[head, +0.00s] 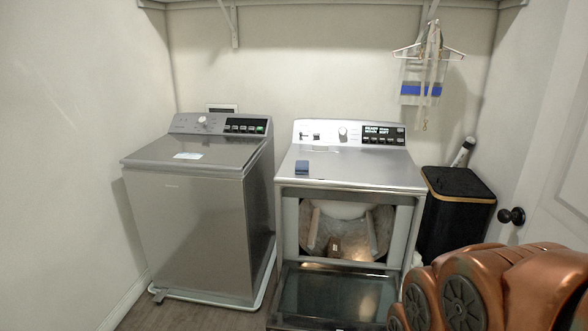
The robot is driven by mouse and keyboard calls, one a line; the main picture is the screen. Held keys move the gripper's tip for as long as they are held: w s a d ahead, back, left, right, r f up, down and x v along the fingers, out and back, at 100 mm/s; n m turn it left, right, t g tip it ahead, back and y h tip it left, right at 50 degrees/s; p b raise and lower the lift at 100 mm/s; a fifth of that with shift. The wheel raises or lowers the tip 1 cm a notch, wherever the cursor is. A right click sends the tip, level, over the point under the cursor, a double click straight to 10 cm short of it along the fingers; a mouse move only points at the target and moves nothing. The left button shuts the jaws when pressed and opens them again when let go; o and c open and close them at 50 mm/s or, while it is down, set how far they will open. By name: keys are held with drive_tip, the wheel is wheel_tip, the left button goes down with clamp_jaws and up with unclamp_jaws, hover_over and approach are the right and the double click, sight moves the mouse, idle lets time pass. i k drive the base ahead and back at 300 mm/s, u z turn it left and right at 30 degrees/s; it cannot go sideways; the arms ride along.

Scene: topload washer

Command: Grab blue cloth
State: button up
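A small, dark blue, folded-looking block (302,168) lies on the left part of the top of the right-hand machine (365,173). It looks like the blue cloth, but it is too small to tell its material for sure. Nothing touches it from above. My gripper is not in view. Only copper-coloured links of my arm show at the lower right, well apart from the blue cloth.
The right-hand machine's front door (335,297) hangs open. A closed grey washer (195,225) stands at left. A black hamper (456,205) stands at right, near a white door (555,150). A hanger (430,50) with a blue-banded item hangs above.

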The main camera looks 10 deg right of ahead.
sight(301, 167)
drive_tip(key=u, duration=0.65)
drive_tip(key=i, duration=0.75)
drive_tip(key=u, duration=0.8)
drive_tip(key=i, duration=0.95)
drive_tip(key=z, duration=0.6)
drive_tip(key=i, duration=0.95)
drive_tip(key=z, duration=0.7)
